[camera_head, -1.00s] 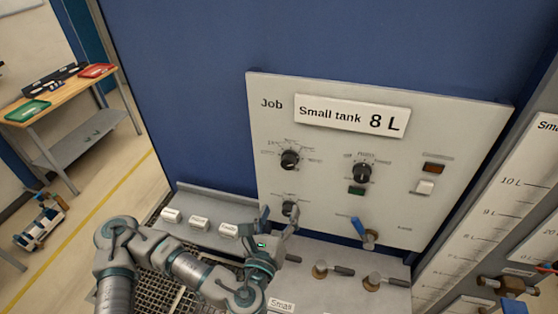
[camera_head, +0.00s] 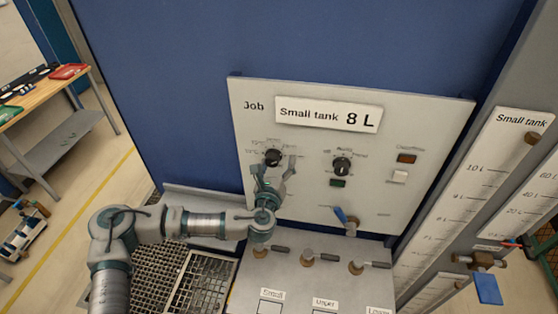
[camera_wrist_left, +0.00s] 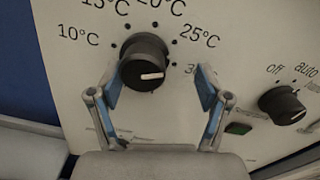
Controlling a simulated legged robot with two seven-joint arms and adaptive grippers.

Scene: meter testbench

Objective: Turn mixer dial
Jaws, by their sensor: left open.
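A black round dial (camera_head: 273,157) with a °C scale sits at the upper left of the pale panel. In the left wrist view this dial (camera_wrist_left: 145,62) is large, and its white mark points right, towards the 30 end. My left gripper (camera_head: 274,169) is in front of the panel at this dial. Its fingers are open, and in the left wrist view the gripper (camera_wrist_left: 156,88) has one blue-padded fingertip to each side of the dial's lower part. I cannot tell whether they touch it. My right gripper is not in view.
A second black dial (camera_head: 341,166), marked off and auto, sits to the right. A blue-handled valve (camera_head: 346,220) and several lever valves (camera_head: 307,257) lie below. Scaled tank gauges (camera_head: 470,195) stand at the right. A grating (camera_head: 200,285) lies under my arm.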

